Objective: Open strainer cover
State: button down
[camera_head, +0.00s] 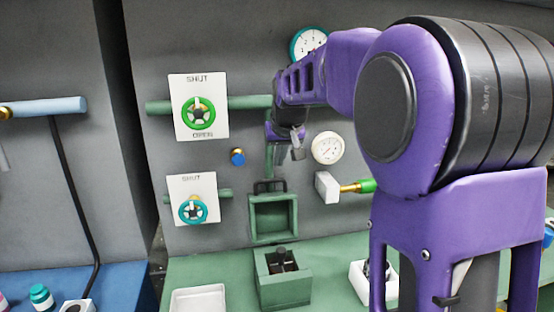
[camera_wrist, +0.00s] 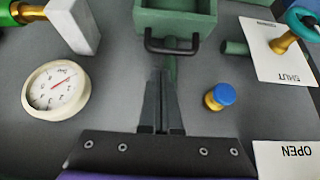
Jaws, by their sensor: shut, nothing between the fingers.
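The strainer is a green box (camera_head: 284,291) on the green bench, open at the top, with a dark handled part (camera_head: 283,259) inside. Its green cover (camera_head: 273,238) stands upright behind the box against the wall, hollow inner side facing out. A black bar handle (camera_head: 270,186) is on the cover's top edge. In the wrist view the cover (camera_wrist: 174,20) is at the top edge and its handle (camera_wrist: 172,50) hangs just beyond my fingertips. My gripper (camera_wrist: 163,72) is shut and empty, apparently apart from the handle. In the head view my gripper (camera_head: 297,153) is above the cover.
A white gauge (camera_head: 327,148) and a green-tipped brass fitting (camera_head: 362,186) are right of the cover. A blue knob (camera_head: 238,157) and two valve wheels, green (camera_head: 198,113) and teal (camera_head: 192,209), are left. A white tray (camera_head: 198,299) sits on the bench.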

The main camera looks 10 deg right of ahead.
jog(key=x, duration=0.7)
